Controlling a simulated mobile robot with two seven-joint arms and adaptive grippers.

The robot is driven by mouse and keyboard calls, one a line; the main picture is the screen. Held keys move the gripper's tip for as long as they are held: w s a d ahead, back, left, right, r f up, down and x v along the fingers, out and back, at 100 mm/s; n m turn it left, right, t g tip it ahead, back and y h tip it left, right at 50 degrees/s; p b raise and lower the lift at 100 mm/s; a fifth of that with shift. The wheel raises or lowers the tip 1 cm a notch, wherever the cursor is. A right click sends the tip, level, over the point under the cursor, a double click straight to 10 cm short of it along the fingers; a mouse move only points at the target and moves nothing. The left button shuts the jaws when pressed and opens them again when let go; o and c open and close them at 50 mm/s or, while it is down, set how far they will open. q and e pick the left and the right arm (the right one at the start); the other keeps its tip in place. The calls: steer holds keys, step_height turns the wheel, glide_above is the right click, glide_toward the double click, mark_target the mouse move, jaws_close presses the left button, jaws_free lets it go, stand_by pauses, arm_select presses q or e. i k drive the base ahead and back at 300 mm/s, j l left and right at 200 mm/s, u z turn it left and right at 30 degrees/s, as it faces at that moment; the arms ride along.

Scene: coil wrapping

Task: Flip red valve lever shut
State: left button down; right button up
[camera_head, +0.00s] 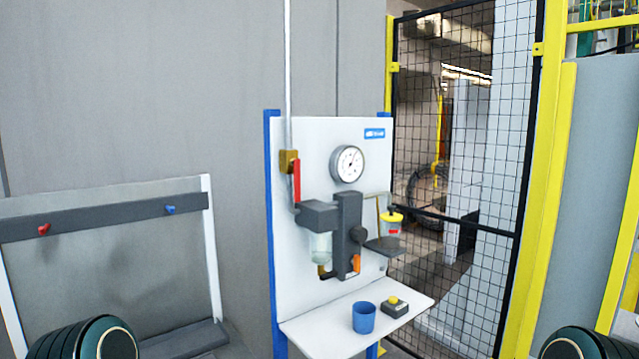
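The red valve lever (297,180) is on a brass-coloured valve body (288,162) at the upper left of a white panel (300,270). The lever points down, roughly in line with the thin vertical pipe (287,70) that comes from above. Nothing touches the lever. Rounded dark parts of my own arms show at the bottom left and bottom right corners, far from the valve. Neither gripper is in view.
The panel carries a round gauge (347,164), a grey regulator block (347,225) and a clear bowl (320,246). A mesh fence (470,150) stands right; a low rack (110,215) stands left.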

mark_target(296, 162)
steer(key=i+l, duration=0.2)
steer(key=i+l+u, duration=0.1)
steer(key=l, duration=0.3)
steer(key=i+l, duration=0.25)
steer(key=i+l+u, duration=0.15)
steer(key=l, duration=0.25)
steer(key=i+l, duration=0.2)
steer(key=l, duration=0.15)
